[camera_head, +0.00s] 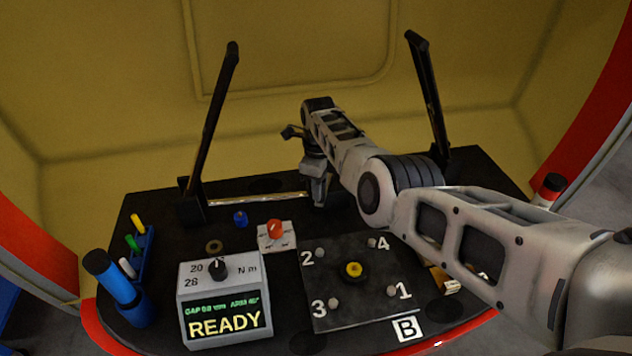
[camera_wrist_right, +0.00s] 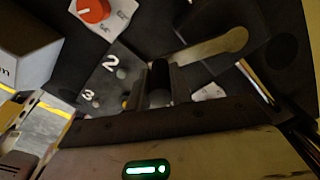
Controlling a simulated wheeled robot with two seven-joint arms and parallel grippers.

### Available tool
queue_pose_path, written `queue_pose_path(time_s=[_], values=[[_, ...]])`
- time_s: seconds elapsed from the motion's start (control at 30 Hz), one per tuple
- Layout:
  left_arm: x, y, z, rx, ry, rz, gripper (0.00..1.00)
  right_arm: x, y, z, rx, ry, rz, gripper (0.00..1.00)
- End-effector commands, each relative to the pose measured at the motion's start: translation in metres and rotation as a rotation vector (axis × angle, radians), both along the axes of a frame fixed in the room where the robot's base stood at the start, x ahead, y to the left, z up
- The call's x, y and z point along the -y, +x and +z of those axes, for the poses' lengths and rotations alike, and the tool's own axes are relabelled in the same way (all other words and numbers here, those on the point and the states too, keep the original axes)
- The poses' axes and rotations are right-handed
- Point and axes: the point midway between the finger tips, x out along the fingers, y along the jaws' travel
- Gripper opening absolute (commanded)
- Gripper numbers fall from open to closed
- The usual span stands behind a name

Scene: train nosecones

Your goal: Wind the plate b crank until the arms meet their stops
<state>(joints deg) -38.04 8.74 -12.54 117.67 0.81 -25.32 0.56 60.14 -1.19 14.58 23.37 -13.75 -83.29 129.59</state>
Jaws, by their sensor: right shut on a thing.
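My right gripper (camera_head: 318,192) reaches down at the back of the black bench, behind plate B (camera_head: 335,316). In the right wrist view its fingers (camera_wrist_right: 159,88) are shut around a dark upright grip (camera_wrist_right: 160,75). A brass-coloured crank bar (camera_wrist_right: 212,47) runs from beside the grip to the upper right. In the head view my gripper and arm hide the crank. The left black arm (camera_head: 212,118) and right black arm (camera_head: 427,82) stand raised and tilted; the right one's base is partly behind my arm. My left gripper is not in view.
A grey box (camera_head: 227,325) reads READY, with a black knob on top; its smaller text is hard to read. A red knob (camera_head: 275,229) sits beside plate B. A blue-handled tool (camera_head: 110,276) and a small rack stand at left. A yellow wall rises behind.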

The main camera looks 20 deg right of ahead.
Motion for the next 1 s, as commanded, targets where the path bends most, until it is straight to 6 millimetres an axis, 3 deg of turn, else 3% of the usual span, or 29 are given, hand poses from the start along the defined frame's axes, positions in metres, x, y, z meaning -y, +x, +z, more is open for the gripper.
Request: queue_pose_path(time_s=[0.03, 0.67, 0.7, 0.77, 1.0], values=[[-0.0004, -0.001, -0.001, -0.005, 0.002, 0.001, 0.36, -0.0068, 0.0018, 0.0018, 0.008, 0.014, 0.004, 0.0], [0.0001, 0.0002, 0.0, -0.001, -0.004, 0.008, 0.36, -0.0075, 0.0055, 0.0043, 0.022, 0.017, 0.002, 0.0], [0.0, 0.0004, 0.0001, 0.0, -0.004, 0.008, 0.36, -0.007, 0.0056, 0.0046, 0.023, 0.017, 0.001, 0.27], [0.0002, 0.0003, 0.0003, -0.001, -0.005, 0.009, 0.36, -0.006, 0.0053, 0.0044, 0.023, 0.015, 0.0, 0.43], [-0.0002, 0.0025, 0.0018, 0.004, -0.004, 0.008, 0.36, -0.0013, 0.0024, 0.0026, 0.014, 0.01, -0.004, 0.43]])
